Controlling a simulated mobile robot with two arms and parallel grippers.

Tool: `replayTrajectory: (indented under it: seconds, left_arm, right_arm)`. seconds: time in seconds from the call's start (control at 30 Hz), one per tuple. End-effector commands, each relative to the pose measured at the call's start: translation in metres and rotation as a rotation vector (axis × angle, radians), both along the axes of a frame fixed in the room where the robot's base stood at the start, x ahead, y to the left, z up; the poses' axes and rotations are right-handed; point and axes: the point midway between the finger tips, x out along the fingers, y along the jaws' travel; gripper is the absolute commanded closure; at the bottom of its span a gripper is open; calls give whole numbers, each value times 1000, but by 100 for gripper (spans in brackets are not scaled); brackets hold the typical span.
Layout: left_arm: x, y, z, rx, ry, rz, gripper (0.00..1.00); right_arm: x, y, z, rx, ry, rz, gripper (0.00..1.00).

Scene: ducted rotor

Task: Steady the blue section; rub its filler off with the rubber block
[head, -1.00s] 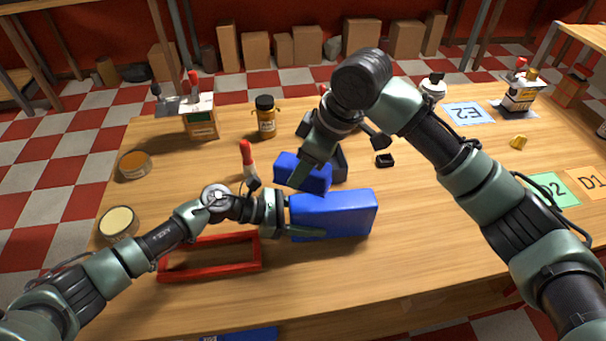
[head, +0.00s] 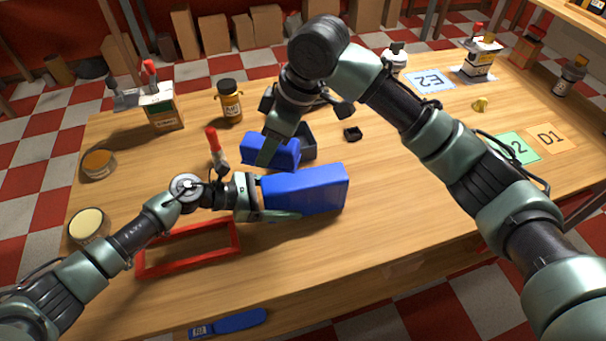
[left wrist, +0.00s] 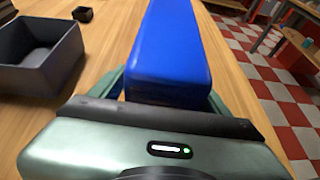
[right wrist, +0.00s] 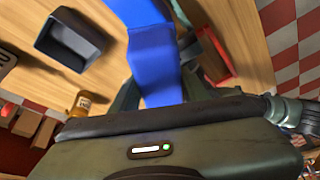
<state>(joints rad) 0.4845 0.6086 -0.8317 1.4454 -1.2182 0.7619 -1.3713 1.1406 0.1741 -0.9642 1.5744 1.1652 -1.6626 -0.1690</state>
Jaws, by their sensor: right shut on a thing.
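The large blue section (head: 306,190) lies on the workbench, its long side facing forward. My left gripper (head: 268,200) is at its left end, with fingers on either side. In the left wrist view, a sliver of wood shows between one finger and the blue section (left wrist: 168,60), so the jaws look open around it. My right gripper (head: 268,152) points down and is shut on a smaller blue block (head: 284,153), just behind the section. That block also shows in the right wrist view (right wrist: 155,70). I cannot make out any filler, nor whether the blocks touch.
A red frame (head: 190,262) lies front left. The right front of the bench is clear.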

Motion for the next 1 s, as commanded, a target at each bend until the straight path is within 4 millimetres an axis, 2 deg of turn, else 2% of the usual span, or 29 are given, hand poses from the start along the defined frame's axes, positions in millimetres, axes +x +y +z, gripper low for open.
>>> replayTrajectory:
  seconds: [0.3,0.43,0.8,1.0]
  left_arm:
    - [0,0,0,0,0,0,19]
    - [-2,9,3,1,1,1,19]
    - [-19,76,31,3,1,2,19]
    - [-25,101,42,2,0,1,19]
  right_arm:
    - [0,0,0,1,0,0,93]
    - [0,0,0,1,0,0,93]
    - [0,0,0,1,0,0,93]
    - [0,0,0,1,0,0,93]
